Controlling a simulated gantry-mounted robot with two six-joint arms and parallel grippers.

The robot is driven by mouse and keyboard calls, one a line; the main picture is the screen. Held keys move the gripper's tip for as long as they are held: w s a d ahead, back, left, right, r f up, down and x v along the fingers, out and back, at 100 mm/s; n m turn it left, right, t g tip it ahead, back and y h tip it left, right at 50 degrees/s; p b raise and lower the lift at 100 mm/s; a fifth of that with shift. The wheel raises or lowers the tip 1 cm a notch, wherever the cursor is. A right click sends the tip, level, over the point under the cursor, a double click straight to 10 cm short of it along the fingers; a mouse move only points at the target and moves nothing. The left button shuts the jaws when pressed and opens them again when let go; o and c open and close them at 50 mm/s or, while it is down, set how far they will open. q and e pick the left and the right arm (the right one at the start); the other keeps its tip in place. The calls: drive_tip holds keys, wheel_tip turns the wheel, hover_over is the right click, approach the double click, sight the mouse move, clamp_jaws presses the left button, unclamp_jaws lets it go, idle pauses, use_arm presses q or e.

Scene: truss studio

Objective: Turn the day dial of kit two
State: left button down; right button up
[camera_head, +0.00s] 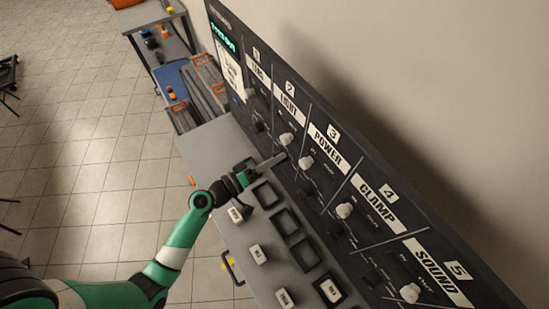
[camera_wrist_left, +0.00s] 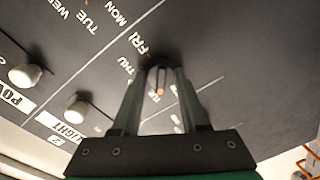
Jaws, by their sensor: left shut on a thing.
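In the head view the dial is hidden by the gripper. My right gripper is not in view.
White knobs, such as the POWER one (camera_head: 305,163), stick out along the panel. A grey bench (camera_head: 205,146) below carries black square trays (camera_head: 286,221) and white labelled blocks (camera_head: 258,254). A blue tray and orange-handled items lie farther back.

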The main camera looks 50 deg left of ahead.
use_arm(q)
drive_tip(key=shift+a+n+h+p, duration=0.1)
drive_tip(key=shift+n+h+p, duration=0.35)
drive_tip(key=shift+n, duration=3.35)
drive_tip(key=shift+f, duration=0.1)
drive_tip(key=shift+c, duration=2.1)
unclamp_jaws()
